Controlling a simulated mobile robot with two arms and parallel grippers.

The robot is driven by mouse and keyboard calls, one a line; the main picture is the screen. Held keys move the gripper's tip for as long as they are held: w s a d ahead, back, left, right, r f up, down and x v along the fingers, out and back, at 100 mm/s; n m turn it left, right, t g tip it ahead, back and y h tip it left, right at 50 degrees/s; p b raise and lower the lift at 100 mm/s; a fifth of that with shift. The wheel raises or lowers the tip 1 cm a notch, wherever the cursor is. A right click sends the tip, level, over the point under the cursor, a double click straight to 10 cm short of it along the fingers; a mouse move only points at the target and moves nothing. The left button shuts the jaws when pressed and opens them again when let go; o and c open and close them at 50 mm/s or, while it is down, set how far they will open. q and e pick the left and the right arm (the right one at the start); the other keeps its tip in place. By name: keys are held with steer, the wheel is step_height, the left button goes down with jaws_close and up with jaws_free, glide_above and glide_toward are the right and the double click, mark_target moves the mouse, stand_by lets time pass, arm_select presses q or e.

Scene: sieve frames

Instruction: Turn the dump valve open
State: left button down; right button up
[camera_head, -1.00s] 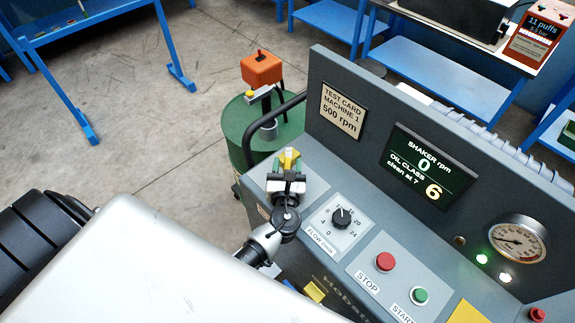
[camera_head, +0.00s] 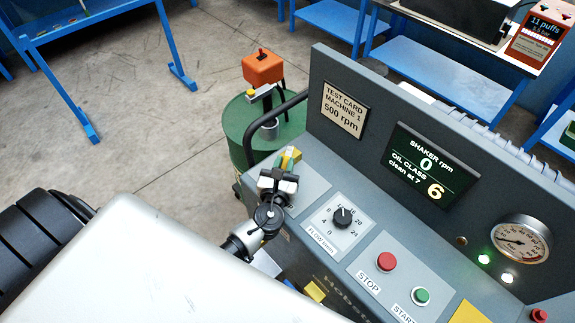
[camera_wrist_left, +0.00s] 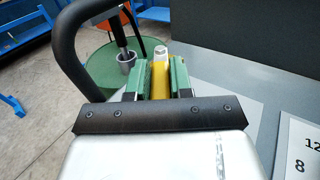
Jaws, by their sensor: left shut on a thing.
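The dump valve's yellow handle (camera_head: 294,155) is at the left end of the grey machine console, near the edge by the green drum. My left gripper (camera_head: 281,174) is shut on this handle and hides much of it in the head view. In the left wrist view, the yellow handle (camera_wrist_left: 160,79) sits between the two green finger pads (camera_wrist_left: 161,84), with a pale tip beyond it. The valve body under the handle is hidden. My right gripper is in neither view.
The flow dial (camera_head: 342,217), red STOP button (camera_head: 386,261) and green START button (camera_head: 420,296) lie to the right on the console. The upright display panel (camera_head: 430,165) stands behind. A green drum (camera_head: 244,125) with a black hose stands beyond the console's left end.

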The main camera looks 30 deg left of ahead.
mark_target(287, 151)
arm_select(q)
steer(key=shift+s+a+f+m+h+b, duration=0.1)
steer(key=shift+a+f+m+h+b, duration=0.1)
steer(key=shift+a+m+h+b, duration=0.3)
steer(key=m+h+b, duration=0.1)
steer(key=h+b, duration=0.1)
steer(key=h, duration=0.1)
steer(key=a+m+h+b, duration=0.1)
steer(key=m+h+b, duration=0.1)
steer(key=b, duration=0.1)
steer(key=a+m+h+b, duration=0.1)
steer(key=m+h+b, duration=0.1)
steer(key=h+b, duration=0.1)
steer(key=shift+a+f+h, duration=0.1)
steer(key=shift+a+h, duration=0.05)
steer(key=shift+h, duration=0.15)
steer(key=shift+a+r+m+h+b, duration=0.2)
steer(key=shift+m+h+b, duration=0.35)
steer(key=shift+b, duration=0.3)
steer(key=c, duration=1)
jaws_free()
steer(key=shift+r, duration=0.1)
